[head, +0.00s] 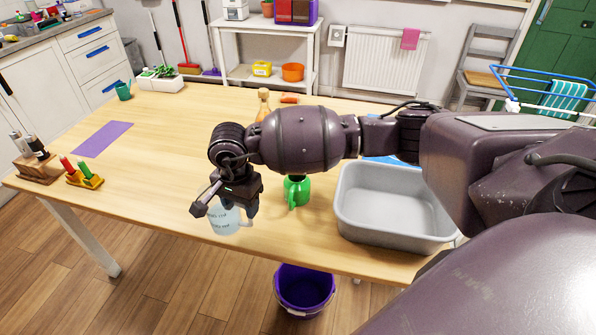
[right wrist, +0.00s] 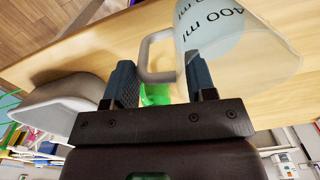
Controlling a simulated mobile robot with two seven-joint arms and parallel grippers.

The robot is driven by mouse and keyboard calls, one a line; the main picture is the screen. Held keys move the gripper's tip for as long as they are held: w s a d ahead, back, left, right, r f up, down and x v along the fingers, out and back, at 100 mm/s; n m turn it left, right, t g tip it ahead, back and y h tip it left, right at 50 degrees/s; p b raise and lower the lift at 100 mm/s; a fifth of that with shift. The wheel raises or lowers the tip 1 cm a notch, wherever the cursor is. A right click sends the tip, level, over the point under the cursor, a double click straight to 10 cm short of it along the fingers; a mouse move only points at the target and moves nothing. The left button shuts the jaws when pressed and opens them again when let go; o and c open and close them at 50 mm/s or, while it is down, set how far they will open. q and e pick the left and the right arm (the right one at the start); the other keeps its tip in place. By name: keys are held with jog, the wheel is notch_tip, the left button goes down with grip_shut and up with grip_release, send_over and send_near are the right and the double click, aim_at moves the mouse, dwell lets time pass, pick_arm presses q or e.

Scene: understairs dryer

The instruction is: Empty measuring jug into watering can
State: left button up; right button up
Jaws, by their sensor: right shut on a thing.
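The measuring jug (head: 226,221) is clear with dark volume markings and a pale blue tint inside. It is roughly upright near the table's front edge; I cannot tell whether its base is clear of the table. My right gripper (head: 228,203) is shut on the jug at its handle side. In the right wrist view the jug (right wrist: 255,50) is at the upper right, with its grey handle between my fingers (right wrist: 160,82). A green watering can (head: 295,191) stands on the table to the right of the jug, partly hidden by my arm. My left gripper is out of view.
A grey basin (head: 392,238) stands right of the watering can. A purple bucket (head: 304,290) is on the floor below the table's front edge. A bottle (head: 264,101) stands behind my arm. A purple mat (head: 103,139) and wooden holders (head: 38,168) are at the left. The table's left middle is clear.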

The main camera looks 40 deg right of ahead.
jog(key=m, duration=0.1)
jog(key=w+m, duration=0.2)
jog(key=shift+a+f+m+p, duration=0.3)
jog(key=shift+a+f+p, duration=0.05)
jog(key=shift+f+p, duration=0.05)
jog(key=m, duration=0.1)
jog(key=w+f+m+p, duration=0.1)
jog(key=m, duration=0.1)
jog(key=shift+w+a+m, duration=0.2)
jog(key=shift+w+m, duration=0.1)
jog(key=m, duration=0.1)
jog(key=w+f+m, duration=0.1)
jog(key=m, duration=0.1)
jog(key=shift+w+a+m+p, duration=0.1)
jog(key=shift+w+m+p, duration=0.2)
jog(key=shift+p, duration=0.05)
jog(key=w+m, duration=0.1)
jog(key=m, duration=0.2)
jog(key=shift+w+f+m+p, duration=0.35)
jog(key=shift+m+p, duration=0.05)
jog(key=w+d+m+p, duration=0.2)
jog(key=w+m, duration=0.4)
jog(key=m, duration=0.7)
jog(key=shift+w+d+f+m+p, duration=0.15)
jog(key=shift+w+f+m+p, duration=0.25)
jog(key=shift+p, duration=0.1)
